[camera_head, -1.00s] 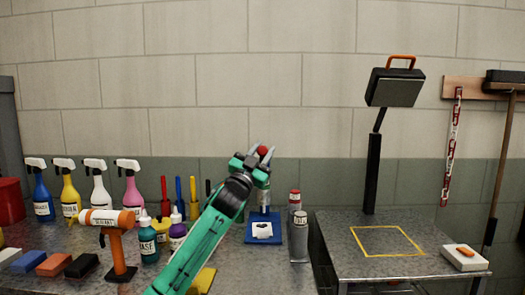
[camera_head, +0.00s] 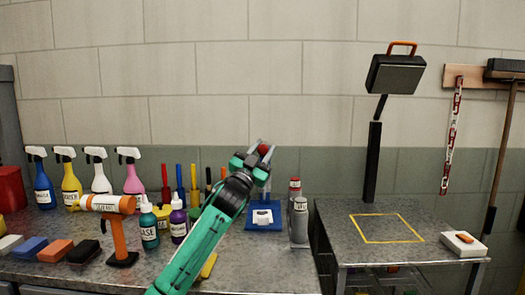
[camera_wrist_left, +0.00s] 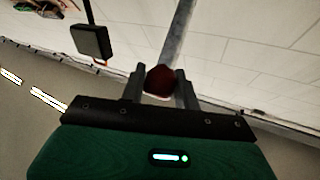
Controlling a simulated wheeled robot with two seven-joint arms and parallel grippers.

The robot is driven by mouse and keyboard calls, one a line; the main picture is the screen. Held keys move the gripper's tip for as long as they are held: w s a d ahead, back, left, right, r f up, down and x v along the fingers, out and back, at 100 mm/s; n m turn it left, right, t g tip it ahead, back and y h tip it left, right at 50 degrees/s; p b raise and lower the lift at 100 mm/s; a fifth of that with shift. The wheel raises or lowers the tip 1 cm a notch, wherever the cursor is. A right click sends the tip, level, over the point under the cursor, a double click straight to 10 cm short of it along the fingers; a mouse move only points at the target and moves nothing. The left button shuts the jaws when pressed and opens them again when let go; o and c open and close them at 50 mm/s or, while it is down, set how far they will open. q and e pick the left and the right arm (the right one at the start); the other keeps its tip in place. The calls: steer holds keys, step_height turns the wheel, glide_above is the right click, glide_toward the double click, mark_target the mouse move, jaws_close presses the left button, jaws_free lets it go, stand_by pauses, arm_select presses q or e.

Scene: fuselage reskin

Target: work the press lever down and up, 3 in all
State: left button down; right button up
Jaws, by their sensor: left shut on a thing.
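The press stands on the left workbench with a blue base (camera_head: 264,220) that has a white patch on it. Its lever ends in a round red knob (camera_head: 264,149). My left gripper (camera_head: 262,151) is shut on this knob, above the base. In the left wrist view the dark red knob (camera_wrist_left: 160,80) sits between the two fingers, and a grey bar (camera_wrist_left: 178,32) runs up behind it. My left gripper hides much of the press body and lever in the head view. My right gripper is not in view.
Spray bottles (camera_head: 72,184), an orange-and-white tool (camera_head: 117,240) and sponges (camera_head: 55,251) fill the left bench. Cans (camera_head: 300,220) stand just right of the press. A side table (camera_head: 330,232) with a yellow square and a lamp (camera_head: 395,74) stand at right.

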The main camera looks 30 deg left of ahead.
arm_select(q)
steer(key=shift+f, duration=0.15)
steer(key=c, duration=1.1)
jaws_free()
steer(key=shift+d, duration=0.1)
steer(key=shift+s+f, duration=0.35)
steer(key=shift+s, duration=0.1)
steer(key=b+v, duration=0.1)
steer(key=v, duration=1.1)
steer(key=shift+s+f+b, duration=0.15)
steer(key=shift+s+b, duration=0.1)
steer(key=shift+b, duration=0.15)
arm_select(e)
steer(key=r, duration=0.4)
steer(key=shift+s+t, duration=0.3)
